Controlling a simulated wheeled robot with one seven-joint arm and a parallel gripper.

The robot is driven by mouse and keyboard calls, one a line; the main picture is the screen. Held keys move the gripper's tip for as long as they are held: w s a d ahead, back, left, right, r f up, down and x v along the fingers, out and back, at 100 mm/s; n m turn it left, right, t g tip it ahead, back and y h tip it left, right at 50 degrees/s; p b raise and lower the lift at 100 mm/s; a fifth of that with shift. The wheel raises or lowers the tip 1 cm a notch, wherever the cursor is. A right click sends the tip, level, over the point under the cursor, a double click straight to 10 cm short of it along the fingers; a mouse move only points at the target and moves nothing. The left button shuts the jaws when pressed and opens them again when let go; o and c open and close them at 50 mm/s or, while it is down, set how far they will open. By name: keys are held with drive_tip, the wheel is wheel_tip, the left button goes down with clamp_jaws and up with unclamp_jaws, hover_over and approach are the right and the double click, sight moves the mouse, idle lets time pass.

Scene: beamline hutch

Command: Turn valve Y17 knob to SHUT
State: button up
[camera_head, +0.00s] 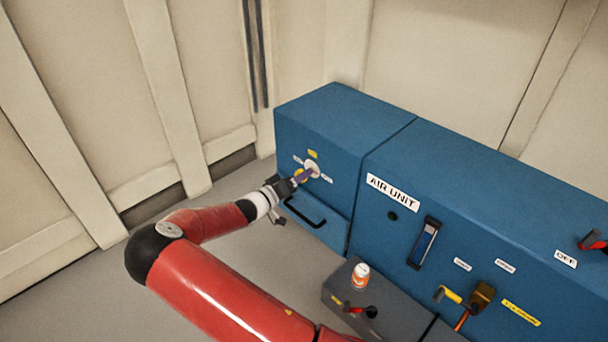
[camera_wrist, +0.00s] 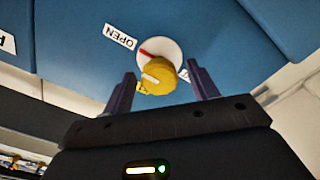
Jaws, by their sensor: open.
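The yellow valve knob (camera_wrist: 158,75) sits on a round white dial (camera_wrist: 165,49) on the blue cabinet's front; the dial also shows in the head view (camera_head: 313,167). A red mark on the dial lies toward the OPEN label (camera_wrist: 119,37). The knob carries a pale mark on its face. Another label (camera_wrist: 185,75) on the far side is mostly hidden by a finger, and its word cannot be read. My gripper (camera_wrist: 160,72) is open, with one dark finger on each side of the knob. Whether the fingers touch it cannot be told.
The blue cabinet (camera_head: 400,150) marked AIR UNIT fills the right. A black handle (camera_head: 305,214) sticks out below the dial. Floor left of the cabinet is clear.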

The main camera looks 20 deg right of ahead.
drive_tip(key=shift+x, duration=1.3)
drive_tip(key=c, duration=1)
